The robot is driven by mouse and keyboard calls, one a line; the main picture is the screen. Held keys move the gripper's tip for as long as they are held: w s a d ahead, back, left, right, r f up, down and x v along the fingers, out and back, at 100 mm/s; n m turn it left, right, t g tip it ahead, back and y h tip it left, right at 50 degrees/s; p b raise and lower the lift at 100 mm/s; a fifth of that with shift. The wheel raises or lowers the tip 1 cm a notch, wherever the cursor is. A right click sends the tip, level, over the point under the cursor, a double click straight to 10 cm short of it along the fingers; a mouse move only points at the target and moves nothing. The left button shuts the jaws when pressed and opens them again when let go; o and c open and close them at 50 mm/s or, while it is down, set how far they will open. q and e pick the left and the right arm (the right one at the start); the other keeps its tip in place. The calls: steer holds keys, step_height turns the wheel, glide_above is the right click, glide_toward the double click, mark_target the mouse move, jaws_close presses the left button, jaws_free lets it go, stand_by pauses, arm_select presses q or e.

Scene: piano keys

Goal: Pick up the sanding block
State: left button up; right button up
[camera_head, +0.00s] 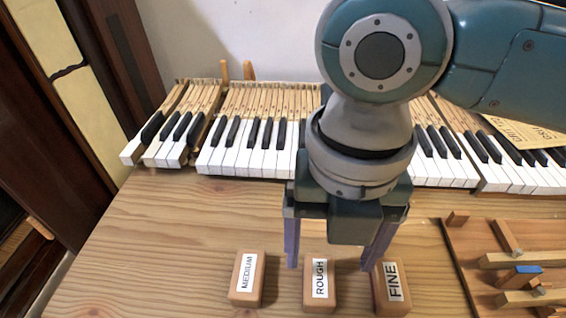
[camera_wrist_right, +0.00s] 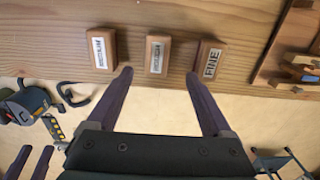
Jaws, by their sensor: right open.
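Three wooden sanding blocks stand in a row near the table's front edge: MEDIUM (camera_head: 247,279), ROUGH (camera_head: 320,283) and FINE (camera_head: 391,287). In the right wrist view they appear as MEDIUM (camera_wrist_right: 101,48), ROUGH (camera_wrist_right: 157,53) and FINE (camera_wrist_right: 208,62). My right gripper (camera_head: 330,267) is open and empty. Its fingertips lie to either side of the line to ROUGH, not closed on it; their exact height is hard to tell. The right wrist view shows the same open fingers (camera_wrist_right: 160,73). Two purple fingers of my left gripper (camera_wrist_right: 30,162) show apart at that view's lower left.
Piano keys (camera_head: 250,148) run across the back of the wooden table (camera_head: 165,235). A wooden board with tools and strips (camera_head: 465,245) lies at the right. A paper sheet (camera_head: 520,132) rests on the keys at right. The table left of MEDIUM is clear.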

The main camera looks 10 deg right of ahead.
mark_target(320, 278)
step_height(320, 278, down, 2)
steer(key=shift+a+f, duration=0.1)
steer(key=shift+a, duration=0.05)
steer(key=f, duration=0.1)
steer(key=f+b, duration=0.1)
steer(key=f, duration=0.1)
steer(key=f+b, duration=0.1)
steer(key=f, duration=0.1)
steer(key=shift+w+f, duration=0.15)
steer(key=shift+w, duration=0.15)
steer(key=c, duration=0.6)
jaws_close()
